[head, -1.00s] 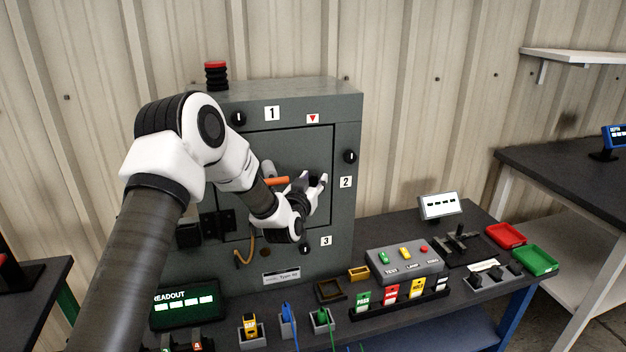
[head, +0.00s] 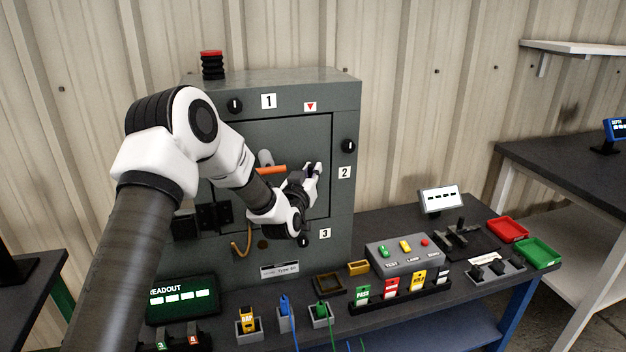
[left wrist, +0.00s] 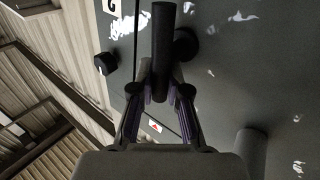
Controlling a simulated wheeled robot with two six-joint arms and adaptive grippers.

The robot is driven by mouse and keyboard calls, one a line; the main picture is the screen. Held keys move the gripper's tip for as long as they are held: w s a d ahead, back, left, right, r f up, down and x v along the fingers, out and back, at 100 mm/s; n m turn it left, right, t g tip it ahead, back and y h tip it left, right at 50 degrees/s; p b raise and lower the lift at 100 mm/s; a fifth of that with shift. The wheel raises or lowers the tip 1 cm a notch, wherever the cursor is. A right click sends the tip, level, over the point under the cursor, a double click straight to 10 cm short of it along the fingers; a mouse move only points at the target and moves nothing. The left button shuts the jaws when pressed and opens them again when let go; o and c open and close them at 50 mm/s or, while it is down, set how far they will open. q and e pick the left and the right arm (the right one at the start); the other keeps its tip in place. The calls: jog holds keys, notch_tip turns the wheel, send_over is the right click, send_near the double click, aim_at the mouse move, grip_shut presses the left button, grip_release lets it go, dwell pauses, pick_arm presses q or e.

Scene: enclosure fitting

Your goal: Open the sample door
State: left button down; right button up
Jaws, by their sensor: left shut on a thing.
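The sample door (head: 300,135) is the grey panel on the front of the grey cabinet (head: 345,205); it looks flush in its frame. It also shows in the left wrist view (left wrist: 230,75). My left gripper (head: 314,168) is at the door's right side, near label 2. In the left wrist view my left gripper (left wrist: 160,92) is shut on a dark round bar, the door handle (left wrist: 161,45), which stands between its fingers. The handle is mostly hidden by the gripper in the head view. My right gripper is not in view.
Black knobs 1 (head: 234,105), 2 (head: 348,146) and 3 (head: 304,241) sit on the frame around the door. An orange bar (head: 271,170) and a grey cylinder (head: 265,158) show beside my arm. The bench (head: 400,300) carries a button box (head: 404,257) and trays.

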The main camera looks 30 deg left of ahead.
pick_arm(q)
jog(key=n+y+b, duration=0.3)
jog(key=n+b, duration=0.3)
jog(key=b, duration=0.2)
jog(key=s+a+f+n+y+b, duration=0.1)
jog(key=n+y+b, duration=0.3)
jog(key=n+b, duration=0.2)
jog(key=f+n+y+b, duration=0.1)
jog(key=n+y+b, duration=0.3)
jog(key=b, duration=0.6)
jog(key=shift+s+a+f+n+t, duration=0.1)
jog(key=shift+s+f+n+t, duration=0.05)
jog(key=shift+n, duration=0.5)
jog(key=shift+s+a+f+n+t, duration=0.1)
jog(key=shift+s+n+t, duration=0.05)
jog(key=shift+n, duration=0.5)
jog(key=shift+n+g+y+b, duration=0.9)
jog(key=shift+n, duration=0.7)
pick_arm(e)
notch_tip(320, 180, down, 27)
